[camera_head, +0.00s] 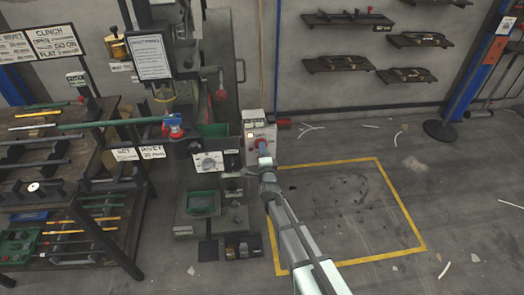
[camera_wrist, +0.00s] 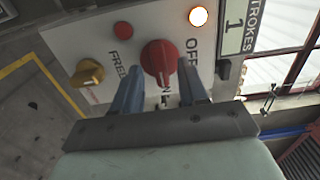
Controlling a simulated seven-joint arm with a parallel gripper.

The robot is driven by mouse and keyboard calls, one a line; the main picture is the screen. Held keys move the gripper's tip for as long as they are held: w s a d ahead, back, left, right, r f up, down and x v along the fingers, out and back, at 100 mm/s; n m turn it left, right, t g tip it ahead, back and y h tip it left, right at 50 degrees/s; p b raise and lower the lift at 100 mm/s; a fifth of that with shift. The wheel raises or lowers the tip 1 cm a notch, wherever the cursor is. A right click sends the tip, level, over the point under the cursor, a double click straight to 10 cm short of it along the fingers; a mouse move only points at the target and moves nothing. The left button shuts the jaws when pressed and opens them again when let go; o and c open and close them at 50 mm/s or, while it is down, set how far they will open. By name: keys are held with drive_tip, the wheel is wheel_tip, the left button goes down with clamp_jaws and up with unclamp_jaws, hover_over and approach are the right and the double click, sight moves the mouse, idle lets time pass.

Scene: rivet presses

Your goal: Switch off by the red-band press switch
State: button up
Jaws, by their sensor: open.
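A red rotary switch (camera_wrist: 158,60) sits on a pale control panel (camera_wrist: 70,42), with OFF and FREE lettering beside it. My gripper (camera_wrist: 160,75) is open, with one blue finger on each side of the red switch; I cannot tell whether they touch it. The switch's lower part and some lettering are partly hidden by the gripper. In the head view my gripper (camera_head: 263,153) is at the front of the control box (camera_head: 259,130). A red band on a press cannot be made out clearly.
A yellow knob (camera_wrist: 88,74), a dull red lamp (camera_wrist: 122,29) and a glowing lamp (camera_wrist: 198,16) share the panel. The press (camera_head: 208,160) stands left of the box. A tool rack (camera_head: 60,165) fills the left. Yellow-lined floor (camera_head: 350,205) is open to the right.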

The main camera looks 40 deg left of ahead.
drive_tip(key=shift+w+a, duration=0.35)
drive_tip(key=shift+c, duration=0.2)
clamp_jaws()
